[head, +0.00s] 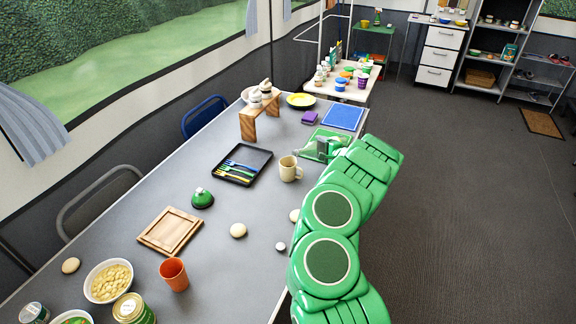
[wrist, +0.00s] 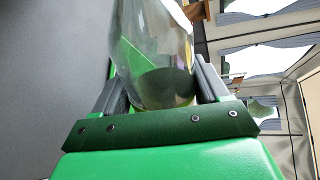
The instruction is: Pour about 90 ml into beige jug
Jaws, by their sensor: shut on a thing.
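The beige jug (head: 288,169), a small mug-like vessel with a handle, stands upright on the grey table, just left of my arm. My gripper (head: 322,148) is beyond and to the right of it, above a green mat. In the wrist view my gripper (wrist: 160,80) is shut on a clear glass vessel (wrist: 152,40), with one finger on each side. Some liquid or a dark base shows at the vessel's near end; I cannot tell which. The vessel's far end is cut off by the frame, and it is hard to make out in the head view. No stream shows.
A black tray (head: 262,154) with coloured cutlery lies left of the jug. A green-topped item (head: 202,198), a wooden frame (head: 158,236), an orange cup (head: 174,275) and pale round things (head: 238,230) are nearer. A wooden stand (head: 246,124) and a blue mat (head: 342,117) lie farther back.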

